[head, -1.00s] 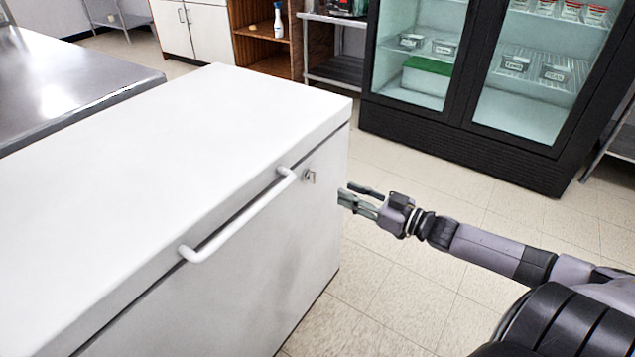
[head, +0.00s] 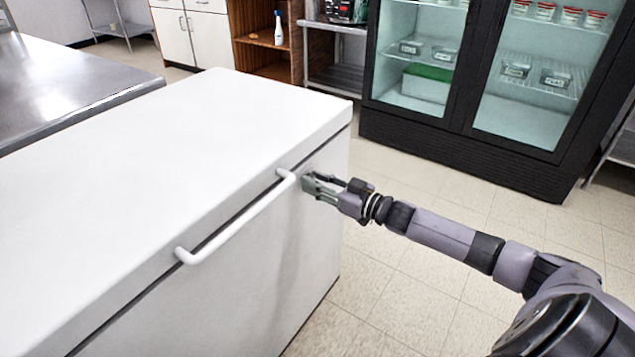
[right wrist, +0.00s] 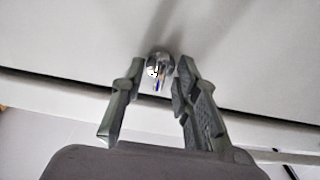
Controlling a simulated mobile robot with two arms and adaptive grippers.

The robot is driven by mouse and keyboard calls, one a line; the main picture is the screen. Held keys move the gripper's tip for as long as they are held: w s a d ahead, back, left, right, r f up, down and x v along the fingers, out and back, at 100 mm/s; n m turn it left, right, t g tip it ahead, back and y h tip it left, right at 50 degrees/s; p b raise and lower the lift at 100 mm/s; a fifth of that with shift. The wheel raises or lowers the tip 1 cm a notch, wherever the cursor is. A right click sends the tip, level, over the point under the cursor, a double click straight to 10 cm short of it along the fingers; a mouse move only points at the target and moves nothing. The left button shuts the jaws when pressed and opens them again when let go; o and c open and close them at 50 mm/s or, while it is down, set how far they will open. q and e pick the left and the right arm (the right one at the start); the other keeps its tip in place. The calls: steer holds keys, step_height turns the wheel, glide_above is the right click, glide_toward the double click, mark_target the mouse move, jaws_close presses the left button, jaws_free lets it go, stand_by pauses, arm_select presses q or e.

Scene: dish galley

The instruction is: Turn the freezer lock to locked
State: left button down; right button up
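The white chest freezer (head: 150,150) stands at left in the head view with its lid down. Its small metal lock (right wrist: 159,68) shows in the right wrist view, between and just beyond my fingertips. In the head view my gripper hides the lock. My right gripper (head: 308,182) is at the freezer's front face by the lock, and it also shows in the right wrist view (right wrist: 159,78). Its fingers are open, one on each side of the lock, with a gap to it. My left gripper is not in view.
The freezer's white bar handle (head: 235,222) is just left of my right gripper. A black glass-door fridge (head: 450,125) stands behind at right. A steel table (head: 70,85) is at far left. The tiled floor right of the freezer is clear.

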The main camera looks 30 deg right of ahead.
steer(key=shift+c, duration=0.5)
jaws_close()
